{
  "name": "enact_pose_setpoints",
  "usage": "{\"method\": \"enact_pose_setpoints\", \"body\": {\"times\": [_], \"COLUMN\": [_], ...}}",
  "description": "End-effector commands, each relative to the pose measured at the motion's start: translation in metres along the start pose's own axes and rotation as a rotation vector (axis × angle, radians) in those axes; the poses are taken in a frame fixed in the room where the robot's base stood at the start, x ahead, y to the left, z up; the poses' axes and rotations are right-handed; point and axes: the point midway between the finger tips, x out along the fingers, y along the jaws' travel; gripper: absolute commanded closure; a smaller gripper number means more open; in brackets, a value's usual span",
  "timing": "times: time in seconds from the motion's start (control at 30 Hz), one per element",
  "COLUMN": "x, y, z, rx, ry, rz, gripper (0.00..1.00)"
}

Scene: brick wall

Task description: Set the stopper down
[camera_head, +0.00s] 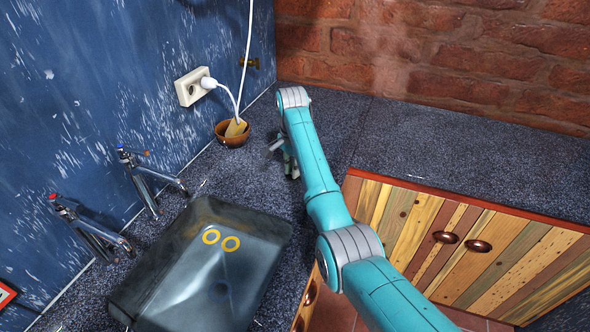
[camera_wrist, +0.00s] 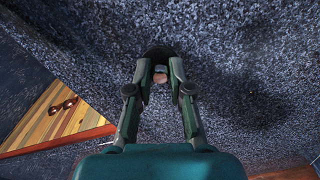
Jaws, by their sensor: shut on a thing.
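My gripper (camera_wrist: 160,70) is shut on a small dark, rounded thing, which I take to be the stopper (camera_wrist: 158,51). Its dark edge shows just beyond the fingertips in the wrist view, and a small pinkish-brown spot shows between the fingers. In the head view my gripper (camera_head: 285,155) is over the speckled blue-grey counter (camera_head: 400,145), right of a wooden bowl. The stopper is too small and too hidden there to make out. I cannot tell whether it touches the counter. A shadow lies on the counter to the right in the wrist view.
A brown bowl (camera_head: 231,140) holding a yellowish piece stands by the blue wall, under a socket (camera_head: 193,87) with a white plug and cable. A dark sink (camera_head: 205,265) with two yellow rings and two taps is at lower left. Counter is clear toward the brick wall.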

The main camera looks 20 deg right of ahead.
Motion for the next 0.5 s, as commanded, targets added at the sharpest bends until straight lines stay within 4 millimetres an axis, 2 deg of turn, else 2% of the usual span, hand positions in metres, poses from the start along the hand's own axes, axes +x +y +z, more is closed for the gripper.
{"method": "enact_pose_setpoints", "body": {"times": [0.1, 0.47, 0.5], "x": [0.0115, 0.0149, 0.0144], "y": [-0.0003, -0.0002, -0.0003], "z": [0.0046, 0.0046, 0.0045], "rx": [0.0, 0.0, 0.0], "ry": [0.0, 0.0, 0.0], "rz": [0.0, 0.0, 0.0], "gripper": [1.0, 1.0, 0.7]}}
